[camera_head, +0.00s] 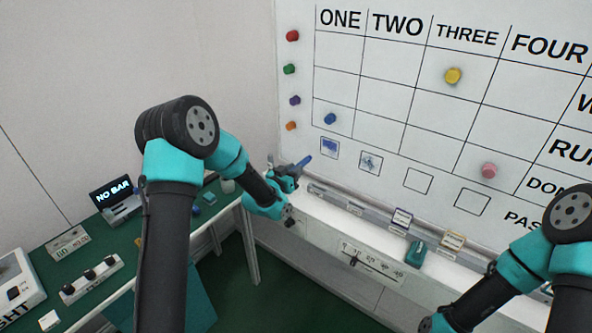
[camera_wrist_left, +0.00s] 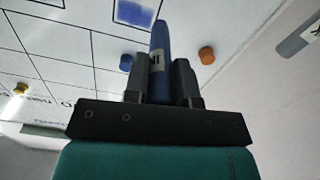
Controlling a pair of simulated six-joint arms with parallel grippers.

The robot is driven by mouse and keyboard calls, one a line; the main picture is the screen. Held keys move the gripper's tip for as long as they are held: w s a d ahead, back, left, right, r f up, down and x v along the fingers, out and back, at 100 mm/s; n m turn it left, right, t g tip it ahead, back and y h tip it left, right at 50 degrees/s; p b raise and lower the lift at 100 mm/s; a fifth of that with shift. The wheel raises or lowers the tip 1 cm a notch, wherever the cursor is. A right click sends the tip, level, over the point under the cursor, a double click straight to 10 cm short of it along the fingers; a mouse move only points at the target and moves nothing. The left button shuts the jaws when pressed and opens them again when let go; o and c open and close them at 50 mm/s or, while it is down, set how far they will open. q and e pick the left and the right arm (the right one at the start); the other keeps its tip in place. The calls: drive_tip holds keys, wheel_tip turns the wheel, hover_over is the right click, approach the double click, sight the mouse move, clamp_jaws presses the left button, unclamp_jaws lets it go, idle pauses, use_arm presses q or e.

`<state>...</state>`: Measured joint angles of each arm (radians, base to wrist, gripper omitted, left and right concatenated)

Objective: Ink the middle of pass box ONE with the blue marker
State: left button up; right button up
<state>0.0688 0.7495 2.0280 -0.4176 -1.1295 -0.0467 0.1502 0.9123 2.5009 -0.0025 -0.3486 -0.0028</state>
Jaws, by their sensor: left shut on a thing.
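My left gripper (camera_head: 291,172) is shut on the blue marker (camera_head: 303,162), which points up and right toward the whiteboard. In the left wrist view the marker (camera_wrist_left: 160,45) stands between the two fingers (camera_wrist_left: 160,85). Pass box ONE (camera_head: 329,148) is a small outlined square under column ONE, with blue ink filling much of its middle. That inked box (camera_wrist_left: 134,13) also shows at the top of the left wrist view. In the head view the marker's tip is just left of and below the box, apart from its outline. My right gripper is out of view.
Box TWO (camera_head: 370,162) has bluish marks; boxes THREE (camera_head: 418,181) and FOUR (camera_head: 472,201) look blank. A blue magnet (camera_head: 330,118) and an orange magnet (camera_head: 291,126) are close by. A ledge (camera_head: 335,206) with a teal eraser-like block (camera_head: 417,254) runs below. A green table (camera_head: 150,240) stands left.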

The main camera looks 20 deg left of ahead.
sight(306, 161)
use_arm(q)
drive_tip(key=shift+v, duration=0.95)
drive_tip(key=shift+w, duration=0.1)
drive_tip(key=shift+x, duration=3.4)
drive_tip(key=shift+x, duration=1.05)
drive_tip(key=shift+s+d, duration=0.35)
drive_tip(key=shift+d, duration=0.5)
drive_tip(key=shift+s+d, duration=0.35)
drive_tip(key=shift+d, duration=0.5)
